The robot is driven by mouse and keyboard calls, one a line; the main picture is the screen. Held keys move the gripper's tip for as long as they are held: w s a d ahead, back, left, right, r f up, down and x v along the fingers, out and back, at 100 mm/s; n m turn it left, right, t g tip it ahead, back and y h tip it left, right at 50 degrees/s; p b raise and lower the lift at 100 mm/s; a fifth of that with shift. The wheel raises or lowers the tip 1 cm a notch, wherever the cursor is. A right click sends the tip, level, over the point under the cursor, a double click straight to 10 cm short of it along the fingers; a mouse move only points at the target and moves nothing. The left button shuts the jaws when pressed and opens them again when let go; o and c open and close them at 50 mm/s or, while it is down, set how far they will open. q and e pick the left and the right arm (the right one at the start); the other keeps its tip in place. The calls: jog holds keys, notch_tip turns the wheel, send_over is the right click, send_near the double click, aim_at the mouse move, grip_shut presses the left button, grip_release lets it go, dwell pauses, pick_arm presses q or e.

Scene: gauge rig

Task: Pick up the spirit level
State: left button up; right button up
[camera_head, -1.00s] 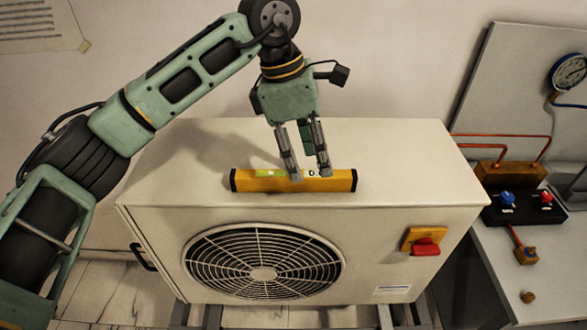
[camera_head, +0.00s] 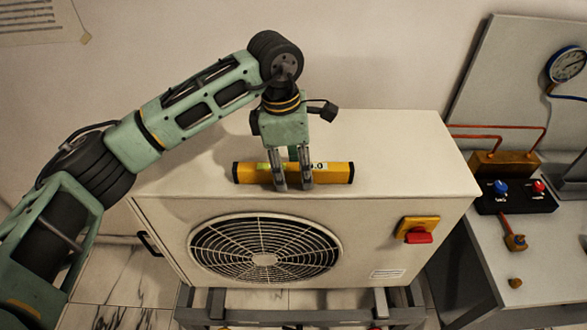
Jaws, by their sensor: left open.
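The yellow spirit level (camera_head: 335,172) has black end caps and a green vial. It lies along the front edge of the top of a white fan unit (camera_head: 400,160). My left gripper (camera_head: 293,186) points down at the middle of the level, with its fingers in front of the level's near face and hiding part of it. The fingers are apart, and nothing is clamped between them. I cannot tell whether they touch the level. My right gripper is not in view.
The unit's front has a round fan grille (camera_head: 264,248) and a red switch on a yellow plate (camera_head: 418,230). The unit's top right is clear.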

pick_arm(q)
jog(key=shift+c, duration=0.2)
grip_shut()
jog(key=shift+r, duration=0.1)
